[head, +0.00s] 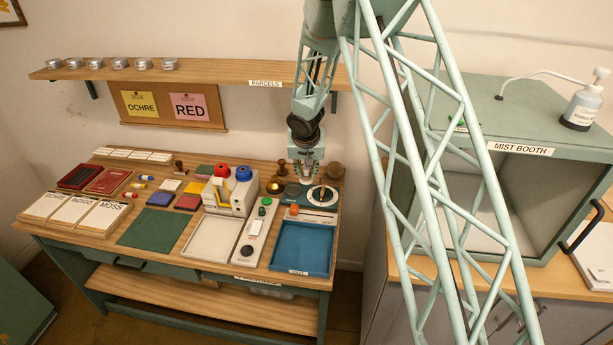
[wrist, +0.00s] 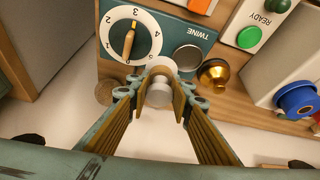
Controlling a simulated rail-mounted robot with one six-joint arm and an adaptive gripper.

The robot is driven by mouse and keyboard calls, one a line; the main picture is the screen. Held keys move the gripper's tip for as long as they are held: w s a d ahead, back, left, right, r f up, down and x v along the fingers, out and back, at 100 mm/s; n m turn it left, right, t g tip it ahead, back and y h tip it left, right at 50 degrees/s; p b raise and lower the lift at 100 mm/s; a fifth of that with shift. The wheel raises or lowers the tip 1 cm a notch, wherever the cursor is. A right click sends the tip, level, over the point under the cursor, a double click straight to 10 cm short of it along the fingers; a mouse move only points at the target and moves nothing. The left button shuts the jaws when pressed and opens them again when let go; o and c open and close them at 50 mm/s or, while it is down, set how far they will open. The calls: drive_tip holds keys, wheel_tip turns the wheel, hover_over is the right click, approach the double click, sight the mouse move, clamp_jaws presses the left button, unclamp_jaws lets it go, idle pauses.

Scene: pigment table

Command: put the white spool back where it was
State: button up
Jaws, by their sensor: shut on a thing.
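My gripper (wrist: 160,90) is shut on the white spool (wrist: 159,95), which sits between its fingertips in the wrist view. A pale round disc shows just beyond the spool; I cannot tell whether the spool touches it. The teal twine station (wrist: 165,30) is beyond the fingertips, with a white numbered dial (wrist: 130,35) and a bare silver disc (wrist: 187,58). In the head view my gripper (head: 309,176) points down over the back of the twine station, and the spool cannot be made out there. A red spool (head: 221,171) and a blue spool (head: 243,172) sit on a pale machine (head: 231,192).
A brass bell (wrist: 213,73) stands close to my gripper. A wooden knob (head: 334,169) is behind the dial. The parcels shelf (head: 220,74) hangs above the table. A blue tray (head: 302,249) and a pale tray (head: 213,239) lie empty in front.

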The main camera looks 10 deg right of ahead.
drive_tip(key=shift+w+f, duration=0.15)
drive_tip(key=shift+f, duration=0.05)
idle(0.4)
drive_tip(key=shift+w+d+f+p, duration=0.35)
drive_tip(key=shift+w+f+p, duration=0.6)
drive_tip(key=shift+w, duration=0.75)
drive_tip(key=shift+w+d+f+p, duration=0.35)
drive_tip(key=shift+w+f+p, duration=0.6)
drive_tip(key=shift+w, duration=0.8)
drive_tip(key=shift+w+d+f+p, duration=0.35)
drive_tip(key=shift+w+f+p, duration=0.55)
drive_tip(key=shift+w, duration=0.8)
drive_tip(key=shift+w+d+f+p, duration=0.15)
drive_tip(key=shift+w+f+p, duration=0.2)
drive_tip(key=shift+w, duration=0.35)
drive_tip(key=shift+w+d+f+p, duration=0.2)
drive_tip(key=shift+w+f+p, duration=0.15)
drive_tip(key=shift+w+f, duration=0.55)
drive_tip(key=o, duration=0.9)
drive_tip(key=shift+r, duration=0.2)
